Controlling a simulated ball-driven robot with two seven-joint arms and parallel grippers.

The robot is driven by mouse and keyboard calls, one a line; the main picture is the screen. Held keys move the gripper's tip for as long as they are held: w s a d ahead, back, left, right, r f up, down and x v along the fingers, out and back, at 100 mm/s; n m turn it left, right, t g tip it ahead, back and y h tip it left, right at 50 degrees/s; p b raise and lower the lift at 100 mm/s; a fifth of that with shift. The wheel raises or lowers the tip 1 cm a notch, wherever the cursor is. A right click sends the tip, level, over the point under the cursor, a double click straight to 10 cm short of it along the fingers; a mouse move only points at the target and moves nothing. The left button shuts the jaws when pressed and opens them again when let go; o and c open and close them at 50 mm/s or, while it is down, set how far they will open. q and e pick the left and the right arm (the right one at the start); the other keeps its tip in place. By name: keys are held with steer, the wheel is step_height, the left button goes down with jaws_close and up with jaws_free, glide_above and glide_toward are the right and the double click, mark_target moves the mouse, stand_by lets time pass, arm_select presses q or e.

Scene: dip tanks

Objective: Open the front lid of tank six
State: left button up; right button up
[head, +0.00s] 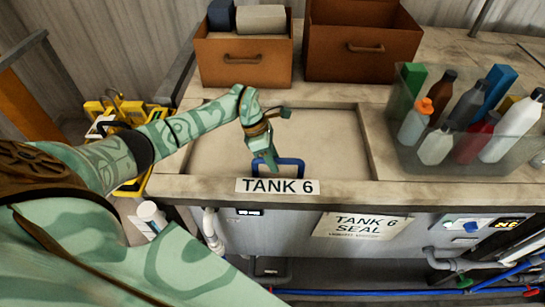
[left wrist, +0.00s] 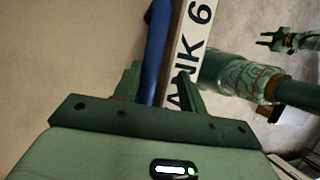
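The front lid of tank six (head: 335,150) is a flat beige panel, lying shut in the bench top. A blue bar handle (head: 296,163) stands near its front edge, behind the "TANK 6" label (head: 278,186). My left gripper (head: 268,162) reaches down at the handle's left part. In the left wrist view the blue handle (left wrist: 154,50) runs between the fingers of my left gripper (left wrist: 158,80), which stand apart with gaps beside it. My right gripper (left wrist: 264,40) shows small at the wrist view's upper right, its fingers apart and empty; it is outside the head view.
Two brown drawer-like boxes (head: 243,74) (head: 360,60) stand behind the lid. A clear bin (head: 405,140) of several bottles stands to its right. A "TANK 6 SEAL" sign (head: 360,225) and pipes are on the front below. Yellow equipment (head: 115,110) is at left.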

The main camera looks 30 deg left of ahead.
arm_select(q)
steer(key=shift+a+r, duration=0.1)
steer(key=shift+r, duration=0.3)
steer(key=shift+p+v, duration=0.6)
steer(key=shift+v, duration=0.2)
steer(key=shift+p+v, duration=1.1)
steer(key=shift+v, duration=1)
steer(key=shift+p+v, duration=0.5)
steer(key=shift+v, duration=0.5)
steer(key=p+v, duration=0.4)
steer(key=v, duration=0.6)
steer(key=shift+p, duration=0.35)
